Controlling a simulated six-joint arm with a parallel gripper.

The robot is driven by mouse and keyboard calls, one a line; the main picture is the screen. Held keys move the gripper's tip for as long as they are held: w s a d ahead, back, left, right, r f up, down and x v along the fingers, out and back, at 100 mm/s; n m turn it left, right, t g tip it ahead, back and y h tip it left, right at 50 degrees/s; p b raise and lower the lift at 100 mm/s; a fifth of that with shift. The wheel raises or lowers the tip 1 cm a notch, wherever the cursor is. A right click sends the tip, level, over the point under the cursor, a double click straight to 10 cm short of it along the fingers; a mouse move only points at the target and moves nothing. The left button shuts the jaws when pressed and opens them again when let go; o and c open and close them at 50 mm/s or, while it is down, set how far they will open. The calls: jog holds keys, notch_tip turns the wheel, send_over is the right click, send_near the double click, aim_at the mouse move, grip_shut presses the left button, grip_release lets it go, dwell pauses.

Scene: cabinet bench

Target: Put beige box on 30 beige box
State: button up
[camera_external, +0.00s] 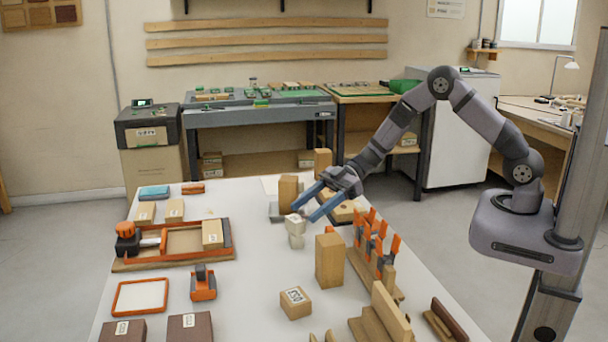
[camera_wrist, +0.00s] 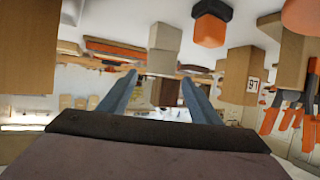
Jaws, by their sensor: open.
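My gripper (camera_external: 303,210) is open, its two blue fingers apart and pointing left over the middle of the table. In the wrist view the fingertips (camera_wrist: 160,76) are apart with nothing held between them. A pale beige box (camera_external: 296,222) with a label on top appears stacked on another pale box (camera_external: 296,240), just below and in front of the fingers. This pale pair also seems to show in the wrist view (camera_wrist: 165,37), ahead of the fingers. A tan box (camera_external: 295,304) with a label stands nearer the front; I cannot read its number surely.
A tall tan block (camera_external: 329,260) stands right of the pale boxes, and another (camera_external: 288,192) behind them. Orange clamps (camera_external: 372,245) stand on a wooden rack at the right. An orange-edged tray (camera_external: 170,250) with a labelled box (camera_external: 212,234) lies left.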

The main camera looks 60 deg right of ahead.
jog(key=v, duration=0.7)
jog(key=shift+b, duration=0.3)
jog(key=w+d+m+t+h, duration=0.3)
jog(key=w+d+t+h, duration=0.1)
jog(key=w+d+h, duration=0.15)
jog(key=s+d+m+h, duration=0.1)
jog(key=d+h, duration=0.1)
jog(key=d, duration=0.1)
jog(key=s+d+m+h, duration=0.2)
jog(key=d, duration=0.2)
jog(key=s+d+m+h, duration=0.2)
jog(key=d, duration=0.1)
jog(key=shift+d+f, duration=0.1)
jog(key=shift+d, duration=0.15)
jog(key=s+f+m+g, duration=0.2)
jog(key=s+g, duration=0.2)
jog(key=s, duration=0.9)
jog(key=s+f+m+g, duration=0.2)
jog(key=s+g, duration=0.3)
jog(key=s, duration=0.9)
jog(key=shift+m+h, duration=0.45)
jog(key=shift+m, duration=0.25)
